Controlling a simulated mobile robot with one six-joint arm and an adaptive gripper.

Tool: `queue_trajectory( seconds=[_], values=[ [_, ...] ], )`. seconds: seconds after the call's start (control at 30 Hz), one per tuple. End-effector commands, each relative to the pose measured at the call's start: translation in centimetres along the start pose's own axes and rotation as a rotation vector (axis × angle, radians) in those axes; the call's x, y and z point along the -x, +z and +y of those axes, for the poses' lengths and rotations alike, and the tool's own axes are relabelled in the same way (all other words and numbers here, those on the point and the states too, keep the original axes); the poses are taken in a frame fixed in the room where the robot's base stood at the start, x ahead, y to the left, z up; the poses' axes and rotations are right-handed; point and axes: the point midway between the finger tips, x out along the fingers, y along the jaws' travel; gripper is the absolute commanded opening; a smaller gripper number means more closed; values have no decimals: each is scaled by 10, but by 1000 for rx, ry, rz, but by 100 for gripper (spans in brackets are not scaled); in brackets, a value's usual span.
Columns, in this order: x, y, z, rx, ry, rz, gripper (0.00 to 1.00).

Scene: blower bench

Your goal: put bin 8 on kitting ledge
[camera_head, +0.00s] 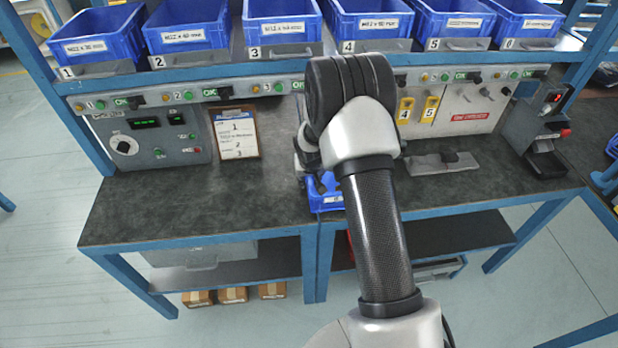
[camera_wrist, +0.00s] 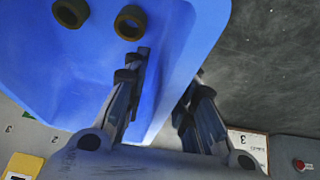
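A blue bin (camera_head: 328,203) with a pale label shows at the bench's front middle, mostly hidden by my arm. In the wrist view the bin (camera_wrist: 75,75) fills the upper left, with two dark rings (camera_wrist: 130,22) inside. Its number cannot be read. In the head view my gripper (camera_head: 322,182) is partly hidden behind my arm. I cannot tell if the bin touches the bench. No surface is clearly marked as the kitting ledge.
Several numbered blue bins (camera_head: 282,22) stand on the upper shelf. The dark bench top (camera_head: 190,200) is clear at left. A clipboard (camera_head: 236,135) leans at the back; a grey bracket (camera_head: 442,163) lies right. A device with a red display (camera_head: 540,125) stands at the right end.

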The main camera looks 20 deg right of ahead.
Motion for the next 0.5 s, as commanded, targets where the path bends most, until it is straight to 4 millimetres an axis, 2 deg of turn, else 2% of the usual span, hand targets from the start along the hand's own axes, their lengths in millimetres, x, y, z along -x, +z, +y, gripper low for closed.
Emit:
queue_trajectory(
  seconds=[0.3,0.37,0.5],
  values=[
    [6,-2,0,0,0,0,25],
    [15,-2,0,0,0,1,25],
    [45,-4,0,0,0,3,25]
  ],
)
